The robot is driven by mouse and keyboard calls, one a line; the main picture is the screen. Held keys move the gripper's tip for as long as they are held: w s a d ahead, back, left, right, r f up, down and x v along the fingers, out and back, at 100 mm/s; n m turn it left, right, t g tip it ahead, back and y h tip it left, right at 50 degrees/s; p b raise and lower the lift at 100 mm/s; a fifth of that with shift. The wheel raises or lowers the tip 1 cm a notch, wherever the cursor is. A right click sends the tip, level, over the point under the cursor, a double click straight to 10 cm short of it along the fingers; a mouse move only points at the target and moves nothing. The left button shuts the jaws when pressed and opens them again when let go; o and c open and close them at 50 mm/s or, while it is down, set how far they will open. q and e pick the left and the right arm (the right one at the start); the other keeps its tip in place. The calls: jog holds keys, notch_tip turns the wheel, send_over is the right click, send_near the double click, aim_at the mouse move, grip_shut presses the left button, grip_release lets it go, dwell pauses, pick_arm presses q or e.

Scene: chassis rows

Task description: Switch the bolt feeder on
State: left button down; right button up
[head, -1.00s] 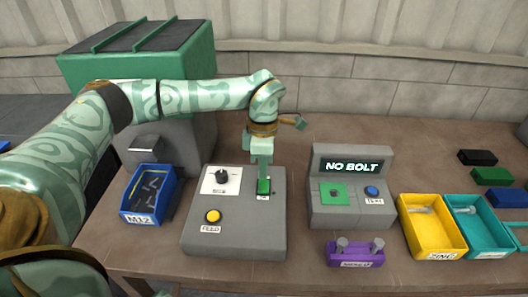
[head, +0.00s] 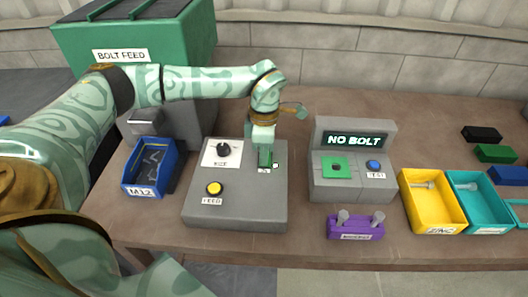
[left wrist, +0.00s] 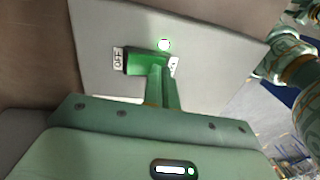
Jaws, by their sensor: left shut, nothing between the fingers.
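The bolt feeder is a big green hopper (head: 190,45) labelled BOLT FEED at the back left. In front of it stands a grey control box (head: 240,208) with a black knob (head: 223,149) and a yellow FEED button (head: 214,188). In the left wrist view, a green switch (left wrist: 140,62) lies between an OFF label (left wrist: 118,60) and a second label, partly hidden by my fingers. A small lamp (left wrist: 164,44) beside it glows green-white. My left gripper (head: 264,158) is shut and empty, its fingertips at the switch; contact is unclear. My right gripper is not in view.
A grey tester (head: 350,187) reading NO BOLT stands to the right, with a purple holder (head: 355,231) before it. A blue M12 bin (head: 150,170) is left of the box. Yellow (head: 432,205) and teal (head: 480,205) bins stand farther right.

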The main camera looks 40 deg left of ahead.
pick_arm(q)
jog(key=shift+w, duration=0.1)
jog(key=shift+w+a+r, duration=0.25)
jog(key=shift+w+a, duration=0.15)
jog(key=shift+w, duration=0.15)
notch_tip(320, 180, up, 5)
jog(key=p, duration=0.5)
jog(key=shift+s+d+f, duration=0.1)
jog(key=shift+s+d, duration=0.05)
notch_tip(320, 180, up, 9)
jog(key=s+p, duration=0.1)
jog(key=shift+d, duration=0.3)
